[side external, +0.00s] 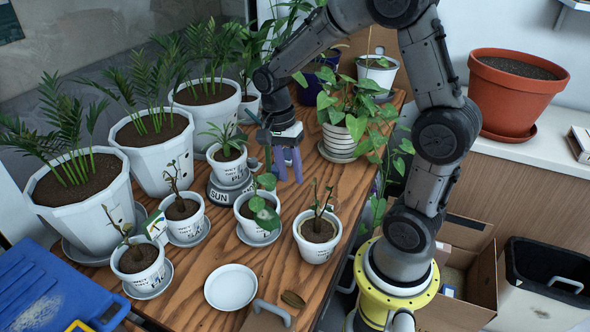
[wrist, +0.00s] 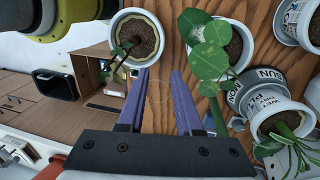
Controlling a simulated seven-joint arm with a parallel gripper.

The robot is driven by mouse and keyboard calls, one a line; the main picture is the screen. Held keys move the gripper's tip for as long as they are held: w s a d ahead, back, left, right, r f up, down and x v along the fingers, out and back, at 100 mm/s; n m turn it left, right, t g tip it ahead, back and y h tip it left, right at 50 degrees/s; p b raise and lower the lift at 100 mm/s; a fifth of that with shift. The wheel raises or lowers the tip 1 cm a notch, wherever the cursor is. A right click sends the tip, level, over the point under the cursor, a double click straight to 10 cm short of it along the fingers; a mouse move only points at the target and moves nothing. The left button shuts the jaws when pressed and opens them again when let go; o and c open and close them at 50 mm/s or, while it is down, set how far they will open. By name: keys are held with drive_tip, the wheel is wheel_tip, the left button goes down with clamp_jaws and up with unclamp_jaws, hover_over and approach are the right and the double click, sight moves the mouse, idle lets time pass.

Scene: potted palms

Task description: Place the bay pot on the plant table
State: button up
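The wooden plant table (side external: 272,268) bears several white pots. I cannot read which label says bay. A white pot with a thin, small-leaved twig (side external: 317,250) stands upright without a visible saucer near the table's right edge; it also shows top left in the wrist view (wrist: 118,55). A broad-leaved potted plant (side external: 246,229) stands on a saucer to its left. My gripper (side external: 290,175) points down behind these two, by the striped pot. In the wrist view its purple fingers (wrist: 160,75) are apart with only bare wood between them, touching no pot.
An empty white saucer (side external: 231,288) lies at the front. Twig pots on saucers (side external: 184,221) (side external: 146,277) stand left of it. A spiky plant's pot (side external: 229,170) sits on a base marked SUN. Large palm pots (side external: 90,210) line the left. A trailing plant's striped pot (side external: 340,143) is behind.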

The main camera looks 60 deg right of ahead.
drive_tip(key=s+a+r+n+t, duration=0.7)
drive_tip(key=s+r+n, duration=0.4)
drive_tip(key=n, duration=0.7)
drive_tip(key=shift+s+a+r+t, duration=0.25)
drive_tip(key=shift+a+t, duration=0.05)
drive_tip(key=shift+a, duration=0.4)
